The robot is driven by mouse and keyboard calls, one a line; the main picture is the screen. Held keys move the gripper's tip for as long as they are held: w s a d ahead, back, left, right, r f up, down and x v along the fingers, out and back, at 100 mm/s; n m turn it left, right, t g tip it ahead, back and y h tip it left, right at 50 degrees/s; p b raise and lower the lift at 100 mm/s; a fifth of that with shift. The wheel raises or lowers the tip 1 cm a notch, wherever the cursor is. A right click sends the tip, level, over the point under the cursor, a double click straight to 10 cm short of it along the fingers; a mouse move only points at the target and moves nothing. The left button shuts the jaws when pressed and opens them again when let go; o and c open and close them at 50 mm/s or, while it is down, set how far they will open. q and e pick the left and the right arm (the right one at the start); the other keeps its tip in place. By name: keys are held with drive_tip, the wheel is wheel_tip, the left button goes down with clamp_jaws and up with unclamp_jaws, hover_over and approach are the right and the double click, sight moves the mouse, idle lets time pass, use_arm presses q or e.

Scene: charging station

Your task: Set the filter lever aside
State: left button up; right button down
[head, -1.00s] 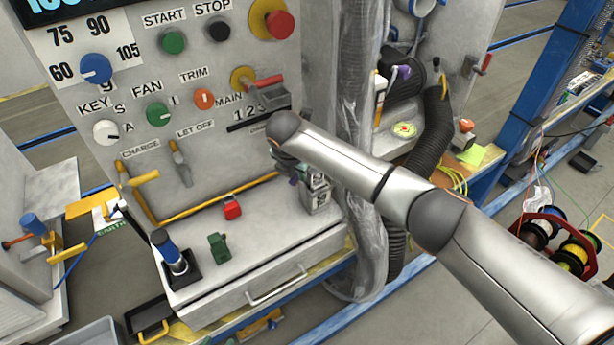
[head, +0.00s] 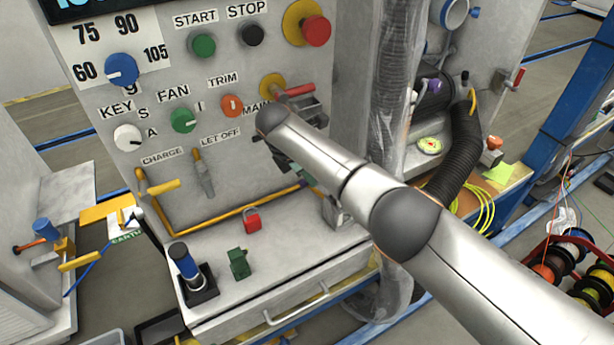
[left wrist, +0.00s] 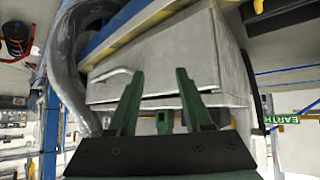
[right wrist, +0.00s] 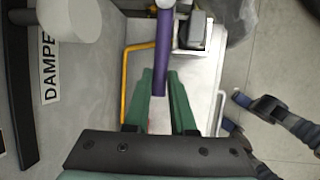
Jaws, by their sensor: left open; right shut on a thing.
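The filter lever seems to be the purple bar (right wrist: 162,50) in the right wrist view. My right gripper (right wrist: 160,88) is shut on it, and the bar runs from between the green fingers toward the top of the picture. In the head view my right arm covers most of this gripper, in front of the panel's lower right; the held bar cannot be made out there. My left gripper (left wrist: 159,72) is open and empty in the left wrist view, facing the drawer cabinet (left wrist: 210,50).
The cabinet top (head: 222,262) carries a red padlock (head: 252,220), a green block (head: 238,263), a blue-handled piece (head: 187,265) and a grey block (head: 335,213). A yellow rail (head: 225,222) borders the panel. A plastic-wrapped column (head: 400,100) stands at right.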

drive_tip(key=shift+r, duration=0.1)
drive_tip(key=c, duration=0.8)
unclamp_jaws()
drive_tip(key=shift+o, duration=0.2)
drive_tip(key=p+v, duration=0.1)
drive_tip(key=v, duration=1.1)
drive_tip(key=shift+r, duration=0.2)
